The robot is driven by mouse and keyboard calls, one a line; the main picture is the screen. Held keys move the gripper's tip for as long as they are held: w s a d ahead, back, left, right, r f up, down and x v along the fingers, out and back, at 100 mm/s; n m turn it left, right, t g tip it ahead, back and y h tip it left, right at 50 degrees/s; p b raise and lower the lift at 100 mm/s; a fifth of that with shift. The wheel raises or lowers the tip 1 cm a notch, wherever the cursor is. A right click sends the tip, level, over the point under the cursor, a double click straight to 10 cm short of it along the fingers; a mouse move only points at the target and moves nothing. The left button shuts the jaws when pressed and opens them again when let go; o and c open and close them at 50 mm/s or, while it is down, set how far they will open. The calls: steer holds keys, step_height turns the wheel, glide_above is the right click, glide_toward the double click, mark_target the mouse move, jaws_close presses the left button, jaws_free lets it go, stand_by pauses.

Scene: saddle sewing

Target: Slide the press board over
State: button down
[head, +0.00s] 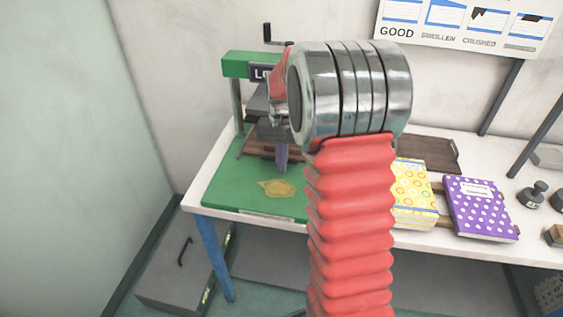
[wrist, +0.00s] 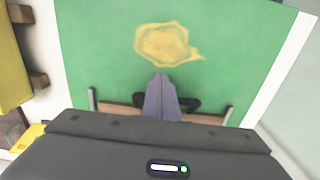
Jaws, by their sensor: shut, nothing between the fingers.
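A brown wooden board (head: 256,151), which looks like the press board, lies at the back of the green base under the press; my arm hides part of it. In the wrist view the board (wrist: 120,109) shows as a brown strip with a dark handle-like part on either side of my fingers. My gripper (head: 282,160) points down in front of the board, its two grey fingers together and empty. In the wrist view the gripper (wrist: 160,78) overlaps the handle; I cannot tell whether it touches it.
The green base (head: 225,185) bears a yellow stain (head: 277,188) in front of the fingers. The green press frame (head: 238,66) stands behind. A yellow patterned book (head: 414,190), a purple dotted book (head: 480,207) and a dark brown board (head: 430,151) lie to the right on the white table.

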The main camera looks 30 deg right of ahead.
steer(key=shift+s+a+r, duration=0.15)
steer(key=shift+s+a, duration=0.35)
steer(key=shift+s+a+r, duration=0.15)
steer(key=shift+s+a, duration=0.3)
steer(key=shift+a, duration=0.05)
step_height(320, 180, up, 9)
steer(key=shift+r, duration=0.1)
steer(key=s+a+r+n+t, duration=0.2)
steer(key=s+a+n, duration=0.2)
steer(key=s+a, duration=0.5)
steer(key=s+a+r+n+t, duration=0.2)
steer(key=s+a+n+t, duration=0.1)
steer(key=s+a, duration=0.6)
steer(key=shift+s+a+n+t, duration=0.3)
steer(key=shift+s+n, duration=0.5)
steer(key=shift+s, duration=1.2)
